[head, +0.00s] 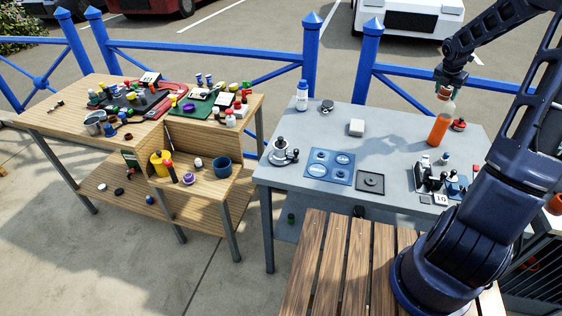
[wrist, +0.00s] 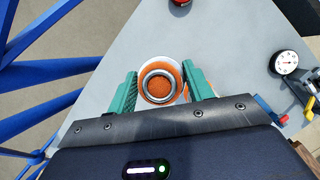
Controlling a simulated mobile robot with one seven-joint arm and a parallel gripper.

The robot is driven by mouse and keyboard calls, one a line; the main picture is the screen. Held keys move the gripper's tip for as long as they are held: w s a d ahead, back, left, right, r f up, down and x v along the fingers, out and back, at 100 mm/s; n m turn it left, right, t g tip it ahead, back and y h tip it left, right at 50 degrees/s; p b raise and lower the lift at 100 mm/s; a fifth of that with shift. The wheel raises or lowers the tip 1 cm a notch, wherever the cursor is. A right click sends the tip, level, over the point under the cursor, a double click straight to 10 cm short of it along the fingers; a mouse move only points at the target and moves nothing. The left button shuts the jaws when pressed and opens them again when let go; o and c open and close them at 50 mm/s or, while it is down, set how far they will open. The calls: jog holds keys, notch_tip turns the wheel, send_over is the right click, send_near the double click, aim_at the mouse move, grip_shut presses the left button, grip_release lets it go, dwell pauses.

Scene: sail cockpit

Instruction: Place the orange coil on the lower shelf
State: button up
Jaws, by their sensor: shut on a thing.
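My gripper (wrist: 159,88) hangs over the right part of the grey table. Its green fingers are shut on a round orange thing (wrist: 160,86) with a grey metal ring and a pale rim. In the head view an upright orange cylinder (head: 438,130) with a pale upper part is directly below my gripper (head: 446,94). I cannot tell whether the held thing and this cylinder are one piece, or whether it is the coil. The wooden table's lower shelf (head: 135,203) holds a few small things.
The grey table (head: 395,148) carries a white bottle (head: 302,96), a blue tray (head: 329,166), a dial gauge (wrist: 287,62) and small parts. The wooden table (head: 60,108) is cluttered. A blue railing (head: 240,58) runs behind. A slatted wooden surface (head: 335,262) lies in front.

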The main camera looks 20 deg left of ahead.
jog(key=w+a+f+n+y, duration=0.1)
jog(key=a+f+n, duration=0.2)
jog(key=a, duration=1.7)
jog(key=a+f+n+y, duration=0.2)
jog(key=a+f+n, duration=0.15)
jog(key=a, duration=1.75)
jog(key=s+a+f+n, duration=0.1)
jog(key=s+a, duration=0.3)
jog(key=a, duration=0.4)
jog(key=s+a+f+n+y, duration=0.1)
jog(key=s+a+n, duration=0.15)
jog(key=a, duration=0.55)
jog(key=s+a+f+n, duration=0.1)
jog(key=s+a, duration=0.3)
jog(key=a, duration=0.4)
jog(key=n+y, duration=0.2)
jog(key=n, duration=0.3)
send_over(206, 184)
jog(key=d, duration=0.1)
notch_tip(206, 184, down, 7)
jog(key=f, duration=1.3)
jog(key=s+f, duration=0.1)
jog(key=f, duration=0.6)
jog(key=shift+f, duration=0.2)
jog(key=o, duration=1)
